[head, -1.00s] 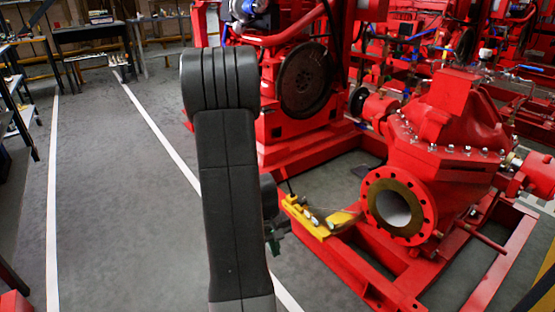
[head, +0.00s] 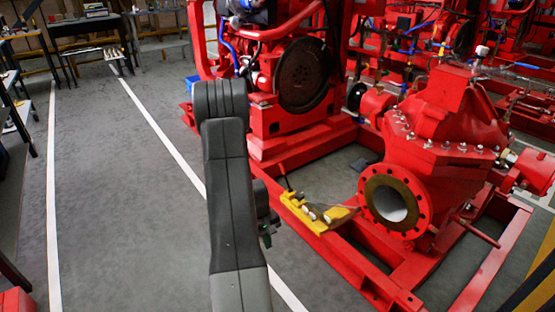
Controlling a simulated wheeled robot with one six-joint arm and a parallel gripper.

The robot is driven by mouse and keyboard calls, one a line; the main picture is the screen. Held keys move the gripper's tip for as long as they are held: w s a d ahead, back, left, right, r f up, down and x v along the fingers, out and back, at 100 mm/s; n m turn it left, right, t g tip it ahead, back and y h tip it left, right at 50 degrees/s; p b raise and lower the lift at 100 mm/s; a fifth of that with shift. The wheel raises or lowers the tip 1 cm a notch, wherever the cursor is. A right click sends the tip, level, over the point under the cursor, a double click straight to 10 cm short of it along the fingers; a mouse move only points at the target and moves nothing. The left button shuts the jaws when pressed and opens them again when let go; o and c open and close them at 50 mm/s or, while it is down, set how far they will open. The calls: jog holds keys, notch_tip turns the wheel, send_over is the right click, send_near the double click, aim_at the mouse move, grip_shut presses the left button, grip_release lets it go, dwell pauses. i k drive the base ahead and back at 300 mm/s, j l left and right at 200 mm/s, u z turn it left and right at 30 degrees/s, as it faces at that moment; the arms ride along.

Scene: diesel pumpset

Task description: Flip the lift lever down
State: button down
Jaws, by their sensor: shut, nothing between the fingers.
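A yellow fixture (head: 318,217) with small metal parts lies along the red frame rail in the head view, left of the round pump flange. A thin dark rod (head: 287,182) stands tilted at its far left end. It may be the lift lever, but I cannot tell for sure. My dark grey arm (head: 230,190) rises in front, just left of the fixture. A small dark and green part (head: 267,232) shows at the arm's right edge, apart from the fixture.
The red pump (head: 440,150) with its round flange (head: 392,203) stands right of the fixture. The red engine with a dark flywheel (head: 303,75) is behind. Red base rails (head: 365,272) run across the floor. The grey floor (head: 120,200) at left is clear, with benches farther back.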

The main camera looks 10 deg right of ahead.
aim_at(282, 169)
jog(key=i+z, duration=0.25)
jog(key=i, duration=1.95)
jog(key=j, duration=0.1)
